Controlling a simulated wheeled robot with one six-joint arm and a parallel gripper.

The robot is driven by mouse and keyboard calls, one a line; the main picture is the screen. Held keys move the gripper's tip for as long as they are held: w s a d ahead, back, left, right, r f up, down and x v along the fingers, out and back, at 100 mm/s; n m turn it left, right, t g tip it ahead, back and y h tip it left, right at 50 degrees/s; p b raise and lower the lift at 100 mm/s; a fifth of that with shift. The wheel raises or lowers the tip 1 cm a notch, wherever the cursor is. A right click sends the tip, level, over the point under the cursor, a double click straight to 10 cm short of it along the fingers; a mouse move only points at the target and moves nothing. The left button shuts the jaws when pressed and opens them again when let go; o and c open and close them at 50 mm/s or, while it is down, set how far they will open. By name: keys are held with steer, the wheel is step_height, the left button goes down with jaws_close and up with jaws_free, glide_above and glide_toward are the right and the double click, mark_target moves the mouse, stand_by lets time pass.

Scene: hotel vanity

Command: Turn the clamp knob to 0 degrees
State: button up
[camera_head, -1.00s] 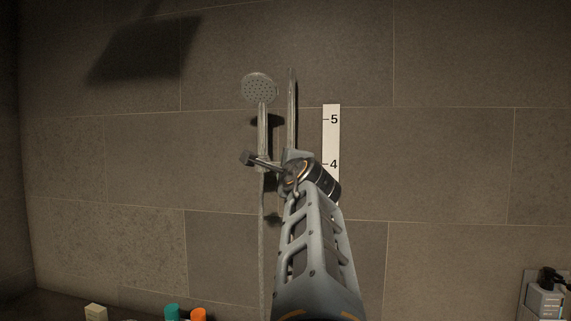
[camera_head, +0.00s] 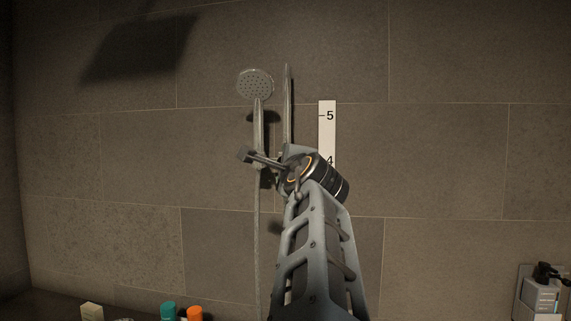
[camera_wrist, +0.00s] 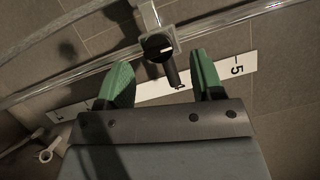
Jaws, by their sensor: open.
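The clamp knob (camera_wrist: 158,47) is round and black with a pale pointer mark, and it sits on a grey clamp on the shower rail (camera_wrist: 218,24). A dark stub shows just below the knob. My gripper (camera_wrist: 161,84) is open, with one green finger at each side below the knob. The knob lies just beyond the gap between the fingertips, and no contact shows. In the head view my arm hides the clamp and knob, and I cannot make out the fingers there. The shower head (camera_head: 255,85) hangs beside the rail (camera_head: 288,95).
A white numbered scale strip (camera_head: 327,125) runs along the wall right of the rail. A hose hangs below the shower head. Teal (camera_head: 168,311) and orange (camera_head: 195,313) bottle caps show at the bottom, and a grey dispenser (camera_head: 541,296) at the lower right. Wall to either side is clear.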

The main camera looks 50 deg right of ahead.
steer(key=b+v, duration=0.2)
steer(key=v, duration=0.6)
steer(key=shift+s+a, duration=0.2)
